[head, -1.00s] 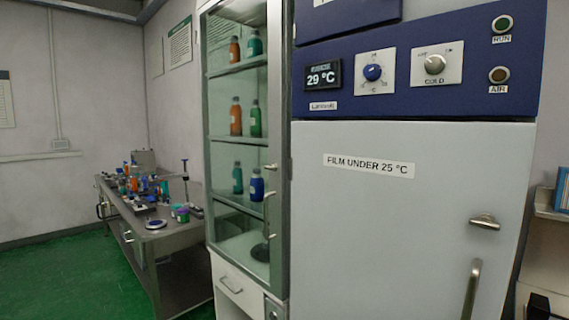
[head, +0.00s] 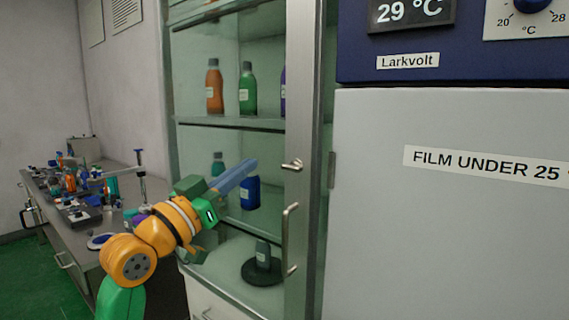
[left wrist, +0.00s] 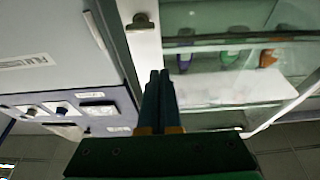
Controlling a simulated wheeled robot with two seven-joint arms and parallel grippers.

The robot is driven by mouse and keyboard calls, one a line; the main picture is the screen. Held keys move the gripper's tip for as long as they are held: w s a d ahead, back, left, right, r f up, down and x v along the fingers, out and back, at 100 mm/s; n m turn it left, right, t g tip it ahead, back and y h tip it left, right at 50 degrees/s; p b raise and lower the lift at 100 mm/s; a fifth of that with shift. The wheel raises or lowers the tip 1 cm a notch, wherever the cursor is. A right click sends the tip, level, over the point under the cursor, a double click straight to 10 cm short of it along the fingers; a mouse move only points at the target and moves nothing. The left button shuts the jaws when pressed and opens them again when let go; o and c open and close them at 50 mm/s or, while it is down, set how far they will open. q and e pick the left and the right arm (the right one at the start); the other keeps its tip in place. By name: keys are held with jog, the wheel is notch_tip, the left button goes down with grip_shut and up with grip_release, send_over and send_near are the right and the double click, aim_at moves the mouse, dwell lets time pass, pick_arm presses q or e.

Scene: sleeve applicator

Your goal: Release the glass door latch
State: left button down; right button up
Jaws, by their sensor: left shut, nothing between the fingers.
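The glass door (head: 228,150) of the tall cabinet is closed, with a metal frame on its right side. The small metal latch (head: 292,165) sits on that frame, above a vertical bar handle (head: 290,240). My left gripper (head: 254,163) is in front of the glass, left of the latch, with its fingers shut and empty and pointing toward the latch side. In the left wrist view the shut fingertips (left wrist: 160,74) point toward the pale door frame, and the latch (left wrist: 142,22) shows beyond them, apart from them. My right gripper is not in view.
Bottles (head: 215,86) stand on shelves behind the glass. A white unit with a blue panel (head: 450,45) stands close on the right of the cabinet. A cluttered metal bench (head: 85,222) is at the left.

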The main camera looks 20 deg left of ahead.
pick_arm(q)
jog(key=s+d, duration=0.2)
notch_tip(320, 180, up, 4)
jog(key=p, duration=0.6)
send_over(292, 168)
jog(key=s+a, duration=0.1)
jog(key=a, duration=0.2)
jog(key=shift+s+d+r, duration=0.1)
jog(key=shift+s+d, duration=0.1)
jog(key=f, duration=0.1)
jog(key=w+f, duration=0.1)
jog(key=f, duration=0.1)
jog(key=shift+d+f, duration=0.15)
jog(key=shift+f, duration=0.1)
jog(key=shift+s+f, duration=0.1)
jog(key=shift+f, duration=0.35)
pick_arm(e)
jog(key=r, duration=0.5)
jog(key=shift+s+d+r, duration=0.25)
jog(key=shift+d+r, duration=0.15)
